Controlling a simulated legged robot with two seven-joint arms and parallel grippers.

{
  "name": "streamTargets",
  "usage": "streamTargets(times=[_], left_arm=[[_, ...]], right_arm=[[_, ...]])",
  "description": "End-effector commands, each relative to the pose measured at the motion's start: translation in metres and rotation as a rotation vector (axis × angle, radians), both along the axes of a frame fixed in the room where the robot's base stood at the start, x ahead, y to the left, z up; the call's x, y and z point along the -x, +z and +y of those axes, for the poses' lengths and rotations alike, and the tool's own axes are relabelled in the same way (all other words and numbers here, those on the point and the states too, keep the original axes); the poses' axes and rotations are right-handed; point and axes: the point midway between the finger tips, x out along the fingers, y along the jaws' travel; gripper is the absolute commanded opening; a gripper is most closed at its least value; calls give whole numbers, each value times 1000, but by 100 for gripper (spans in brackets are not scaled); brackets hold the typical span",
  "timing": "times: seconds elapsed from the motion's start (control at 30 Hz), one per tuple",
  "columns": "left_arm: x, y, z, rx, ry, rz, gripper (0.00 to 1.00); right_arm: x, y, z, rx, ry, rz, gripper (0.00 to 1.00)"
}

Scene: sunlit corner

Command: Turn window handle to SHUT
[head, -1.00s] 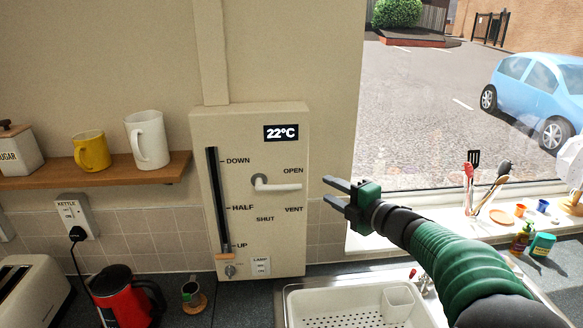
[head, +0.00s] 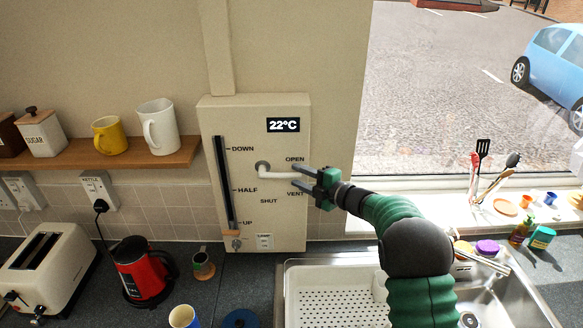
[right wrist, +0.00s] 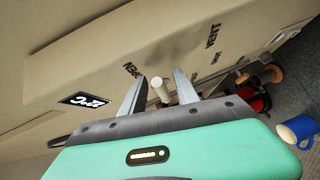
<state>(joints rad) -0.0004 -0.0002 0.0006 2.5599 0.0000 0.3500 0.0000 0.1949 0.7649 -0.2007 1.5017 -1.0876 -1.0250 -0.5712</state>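The white window handle (head: 278,175) is on a beige wall panel (head: 219,117). It points right from its round pivot, between the OPEN label (head: 294,159) and the VENT label (head: 295,194). The SHUT label (head: 269,201) is lower, below the pivot. My right gripper (head: 297,176) is open at the handle's free end, one finger above it and one below. In the right wrist view the handle's end (right wrist: 161,91) stands between the spread fingers (right wrist: 160,78); I cannot tell whether either finger touches it. My left gripper is not in view.
A slider (head: 231,233) sits at UP on the panel's left side. Below are a sink with a white rack (head: 310,305), a red kettle (head: 143,268) and a toaster (head: 45,262). A shelf with mugs (head: 157,127) is at left. Utensils (head: 482,165) stand on the right sill.

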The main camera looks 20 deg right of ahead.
Motion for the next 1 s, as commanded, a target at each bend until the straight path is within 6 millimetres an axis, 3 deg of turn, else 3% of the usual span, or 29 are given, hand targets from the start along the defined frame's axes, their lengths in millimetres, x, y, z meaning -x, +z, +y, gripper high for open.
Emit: streamTargets(times=[0.1,0.3,0.43,0.7,1.0], left_arm=[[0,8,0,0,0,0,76],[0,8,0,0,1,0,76],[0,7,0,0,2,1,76],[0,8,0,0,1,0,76],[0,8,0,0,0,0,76]], right_arm=[[-12,2,19,7,4,0,37],[-18,1,35,15,5,0,37],[-18,0,32,12,4,1,34],[-15,-2,13,2,2,1,0],[-15,-3,9,9,-11,4,0]])
